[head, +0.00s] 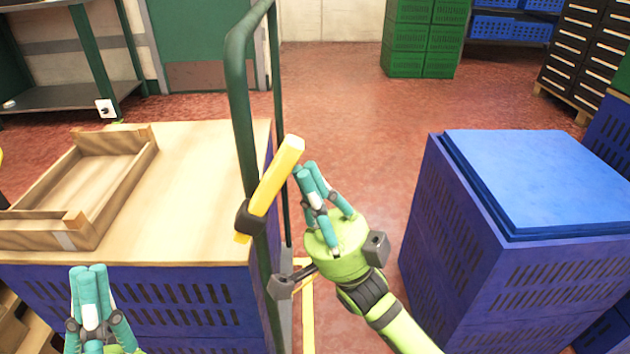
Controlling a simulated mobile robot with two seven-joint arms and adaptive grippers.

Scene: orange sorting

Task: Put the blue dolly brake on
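A yellow lever (272,184) is clamped by a dark bracket (249,217) to a green upright post and slants up to the right. I take it for the brake lever, but cannot tell which way is on. My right gripper (309,171) is just right of the lever's upper end, its fingers together with nothing seen between them. Whether it touches the lever is unclear. My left gripper (90,268) is low at the left, in front of the wood-topped blue unit (150,290), with its fingers together and empty.
The green tube frame (239,100) stands at the right edge of the wood-topped unit. A shallow wooden tray (146,160) lies on that top. A blue crate stack (530,180) stands at the right. Green crates (425,38) stand farther back. Red floor (345,110) between is open.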

